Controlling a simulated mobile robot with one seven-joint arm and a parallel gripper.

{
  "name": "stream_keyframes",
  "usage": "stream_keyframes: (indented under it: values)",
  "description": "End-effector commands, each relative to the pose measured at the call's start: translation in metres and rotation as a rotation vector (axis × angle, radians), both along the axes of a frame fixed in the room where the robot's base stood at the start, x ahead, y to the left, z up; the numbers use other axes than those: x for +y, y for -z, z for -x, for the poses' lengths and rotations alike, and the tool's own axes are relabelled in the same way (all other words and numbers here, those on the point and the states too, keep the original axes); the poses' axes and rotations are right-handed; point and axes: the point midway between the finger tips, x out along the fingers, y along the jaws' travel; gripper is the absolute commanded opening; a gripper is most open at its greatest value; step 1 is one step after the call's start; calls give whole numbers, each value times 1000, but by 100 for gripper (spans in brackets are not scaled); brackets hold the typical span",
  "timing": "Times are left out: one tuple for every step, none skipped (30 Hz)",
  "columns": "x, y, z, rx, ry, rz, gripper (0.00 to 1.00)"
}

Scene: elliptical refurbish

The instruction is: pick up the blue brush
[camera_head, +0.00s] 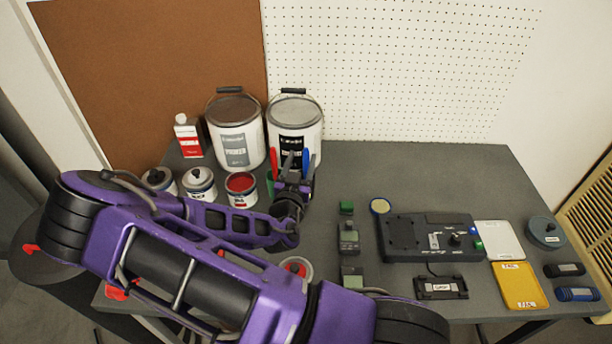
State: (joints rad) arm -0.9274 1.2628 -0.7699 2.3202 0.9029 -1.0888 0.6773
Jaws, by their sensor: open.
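A narrow blue upright piece (306,160), which looks like the blue brush's handle, stands in front of the right paint bucket. My gripper (293,164) is open, with its dark fingers pointing toward the back of the table. The blue piece shows just to the right of the fingers; I cannot tell whether it lies between them or touches them. The lower part of the brush and whatever holds it are hidden behind my gripper.
A red upright piece (273,160) stands left of my gripper. Paint buckets (234,130) (308,110) stand behind, and an open red paint can (241,187) to the left. Devices, including a black console (403,239), and a yellow tray (518,287) lie right. The grey table's (400,175) back right is clear.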

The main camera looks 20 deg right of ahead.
Motion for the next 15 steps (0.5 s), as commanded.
stream_keyframes:
  values:
    - [-2,0,-3,-1,1,1,56]
    - [-3,0,-4,-1,1,1,56]
    - [-4,0,-5,-1,1,1,56]
    - [-5,0,-7,-1,1,1,56]
    - [-7,1,-9,0,1,1,56]
    - [-11,2,-12,0,1,1,56]
    - [-14,3,-15,0,1,2,56]
    - [-18,4,-18,-1,1,3,56]
    - [-23,5,-23,-1,2,3,56]
    - [-26,6,-26,1,2,3,56]
    - [-28,7,-29,0,1,1,56]
    - [-31,6,-34,-2,1,0,56]
    - [-33,6,-37,-2,1,0,56]
    - [-34,6,-40,-2,1,0,56]
    - [-36,6,-42,-1,1,1,56]
